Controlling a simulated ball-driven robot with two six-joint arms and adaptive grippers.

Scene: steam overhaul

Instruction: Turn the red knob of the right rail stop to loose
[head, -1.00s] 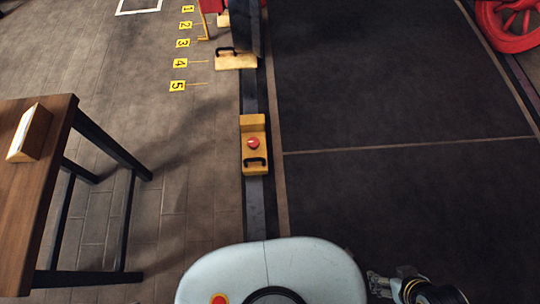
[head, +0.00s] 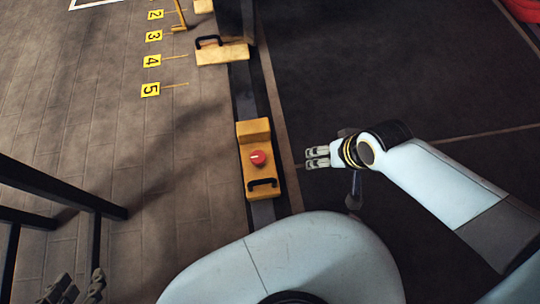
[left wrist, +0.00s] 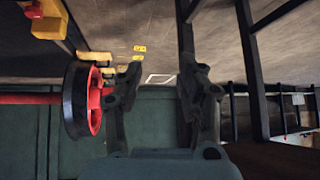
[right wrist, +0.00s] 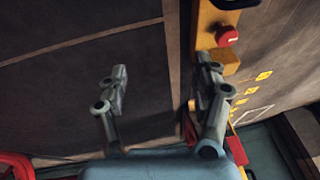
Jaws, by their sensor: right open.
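The yellow rail stop (head: 252,134) sits on the dark rail, left of my right gripper. Its red knob (head: 258,158) is on top with a pale mark, beside a black handle (head: 262,184). In the right wrist view the red knob (right wrist: 226,36) shows at the upper right, beyond the fingers. My right gripper (head: 316,157) is open and empty, its fingers pointing left toward the knob with a gap between. My left gripper (head: 80,288) is at the lower left corner of the head view, away from the stop. In the left wrist view its fingers (left wrist: 158,82) are apart and empty.
A second yellow block with a black handle (head: 222,53) stands at the wheel farther up the rail. Yellow number markers (head: 151,89) lie on the floor left of it.

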